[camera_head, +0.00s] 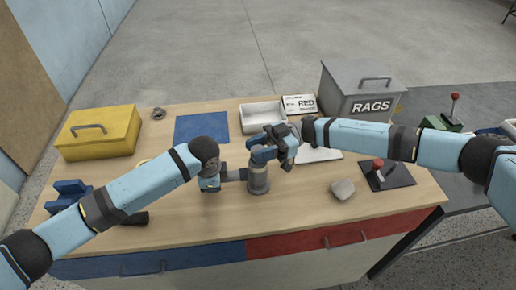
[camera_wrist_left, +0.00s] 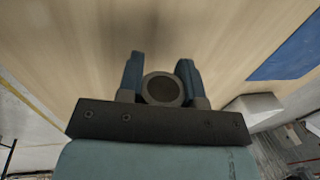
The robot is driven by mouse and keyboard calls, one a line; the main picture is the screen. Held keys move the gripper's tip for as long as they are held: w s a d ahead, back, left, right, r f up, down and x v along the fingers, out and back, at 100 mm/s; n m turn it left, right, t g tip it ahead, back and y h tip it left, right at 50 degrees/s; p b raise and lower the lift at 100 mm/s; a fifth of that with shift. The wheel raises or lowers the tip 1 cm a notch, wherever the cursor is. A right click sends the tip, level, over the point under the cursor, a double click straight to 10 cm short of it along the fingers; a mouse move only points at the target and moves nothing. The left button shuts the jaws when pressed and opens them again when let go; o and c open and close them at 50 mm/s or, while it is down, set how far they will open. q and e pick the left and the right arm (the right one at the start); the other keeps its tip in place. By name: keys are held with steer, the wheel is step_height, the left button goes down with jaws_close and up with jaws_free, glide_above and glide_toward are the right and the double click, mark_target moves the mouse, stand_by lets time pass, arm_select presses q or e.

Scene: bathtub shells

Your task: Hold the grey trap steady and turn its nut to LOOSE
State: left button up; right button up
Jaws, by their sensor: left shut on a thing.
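The grey trap (camera_head: 258,182) stands upright on the wooden table near its middle. My left gripper (camera_head: 240,175) comes at it low from the left and is shut on its body. In the left wrist view, the left fingers (camera_wrist_left: 160,80) lie on either side of a round grey part (camera_wrist_left: 163,90) with a dark centre. My right gripper (camera_head: 263,153) is at the top of the trap, its blue fingers over the nut area. The nut and any LOOSE mark are hidden by it. I cannot tell whether the right fingers are closed.
A yellow box (camera_head: 98,132), a blue mat (camera_head: 201,128), a white tray (camera_head: 263,114), a RED card (camera_head: 300,104) and a grey RAGS bin (camera_head: 362,92) line the back. A grey lump (camera_head: 342,189) and a dark plate (camera_head: 390,176) with a red knob are right. The front middle is clear.

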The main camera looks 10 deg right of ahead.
steer(key=shift+c, duration=1)
steer(key=shift+m+t+y, duration=0.3)
steer(key=shift+m+t, duration=0.5)
steer(key=shift+t, duration=0.4)
steer(key=o, duration=0.9)
steer(key=shift+o, duration=0.2)
steer(key=v, duration=1.2)
